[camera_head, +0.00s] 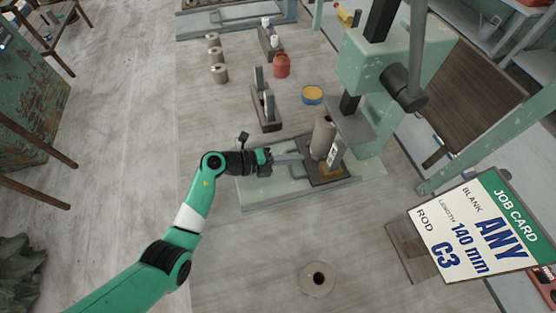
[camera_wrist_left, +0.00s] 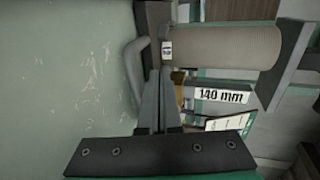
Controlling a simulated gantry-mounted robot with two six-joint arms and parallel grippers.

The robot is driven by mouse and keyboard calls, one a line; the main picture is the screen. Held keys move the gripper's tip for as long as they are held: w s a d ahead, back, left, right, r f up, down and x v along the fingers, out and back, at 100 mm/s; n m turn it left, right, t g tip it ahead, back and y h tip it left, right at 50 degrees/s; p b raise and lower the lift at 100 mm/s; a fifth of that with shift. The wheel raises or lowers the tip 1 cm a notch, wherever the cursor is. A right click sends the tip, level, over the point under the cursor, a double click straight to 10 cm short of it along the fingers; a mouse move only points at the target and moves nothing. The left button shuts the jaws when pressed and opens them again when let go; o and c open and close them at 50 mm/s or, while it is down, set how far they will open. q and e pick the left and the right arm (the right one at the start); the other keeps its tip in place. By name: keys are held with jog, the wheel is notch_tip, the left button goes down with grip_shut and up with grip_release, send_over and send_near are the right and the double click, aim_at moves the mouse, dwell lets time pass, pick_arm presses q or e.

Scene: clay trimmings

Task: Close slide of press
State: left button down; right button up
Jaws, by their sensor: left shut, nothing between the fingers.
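The green press (camera_head: 372,75) stands at the right of the head view, with its pale green base (camera_head: 255,190) running to the left. Its dark slide (camera_head: 340,181) lies on the base with a grey handle (camera_head: 297,171) at its left end. A tan-grey cylinder (camera_head: 322,138) stands on the slide, beside a block labelled 140 mm (camera_wrist_left: 222,95). My left gripper (camera_head: 298,160) is shut and empty, low over the base beside the handle. In the wrist view its fingertips (camera_wrist_left: 166,75) are close to the handle (camera_wrist_left: 137,65); I cannot tell if they touch.
A job card (camera_head: 490,228) stands at the right. A round piece with a hole (camera_head: 317,292) lies in front. The table's left front is clear.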

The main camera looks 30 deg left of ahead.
aim_at(313, 156)
pick_arm(q)
jog(key=shift+w+d, duration=0.95)
jog(key=shift+w, duration=0.05)
